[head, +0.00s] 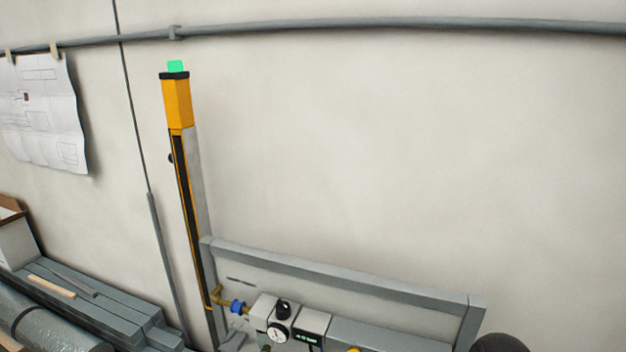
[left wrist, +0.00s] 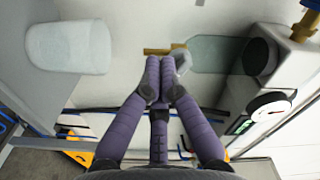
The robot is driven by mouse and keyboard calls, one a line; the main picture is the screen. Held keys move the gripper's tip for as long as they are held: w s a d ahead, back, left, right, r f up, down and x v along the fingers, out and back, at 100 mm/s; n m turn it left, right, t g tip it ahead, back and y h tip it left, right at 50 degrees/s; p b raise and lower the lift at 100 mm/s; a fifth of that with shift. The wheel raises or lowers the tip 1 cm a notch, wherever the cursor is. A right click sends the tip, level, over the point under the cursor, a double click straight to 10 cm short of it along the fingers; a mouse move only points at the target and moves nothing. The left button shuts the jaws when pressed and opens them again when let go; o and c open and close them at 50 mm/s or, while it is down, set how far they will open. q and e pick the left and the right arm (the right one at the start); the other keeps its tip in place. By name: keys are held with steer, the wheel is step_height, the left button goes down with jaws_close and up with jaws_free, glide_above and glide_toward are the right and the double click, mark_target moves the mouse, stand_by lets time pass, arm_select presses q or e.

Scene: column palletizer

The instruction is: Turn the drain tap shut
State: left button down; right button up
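The drain tap appears as a short brass piece (left wrist: 155,51) at the end of a greyish see-through bowl (left wrist: 215,53) in the left wrist view. My left gripper (left wrist: 161,64) has its purple fingers brought together, with the tips right at the brass piece and partly covering it. I see no gap between the tips, and cannot tell whether they touch the tap. In the head view the air unit (head: 262,311) sits low in the picture, and its bowl and tap are not clearly visible. My right gripper is in neither view.
A round gauge (left wrist: 270,106) and a display (left wrist: 241,126) sit right of the fingers. A pale cylinder (left wrist: 68,47) is at upper left. In the head view, a grey frame rail (head: 340,272) runs above the unit, beside a yellow-topped post (head: 178,103). Grey stock lies lower left.

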arm_select(q)
steer(key=p+v, duration=0.1)
steer(key=v, duration=0.3)
steer(key=shift+s+a, duration=0.1)
steer(key=shift+s, duration=0.25)
steer(key=shift+r+p, duration=0.1)
steer(key=shift+p, duration=0.2)
steer(key=m+p, duration=0.3)
steer(key=m, duration=1.5)
glide_toward(262, 351)
steer(key=shift+r+b+x, duration=0.15)
steer(key=shift+b+x, duration=0.1)
steer(key=shift+x, duration=1.45)
steer(key=shift+r+b+x, duration=0.15)
steer(key=shift+b+x, duration=0.1)
steer(key=shift+x, duration=1.5)
steer(key=shift+a, duration=0.2)
steer(key=shift+d+f, duration=0.15)
steer(key=shift+f, duration=0.4)
steer(key=shift+r, duration=0.1)
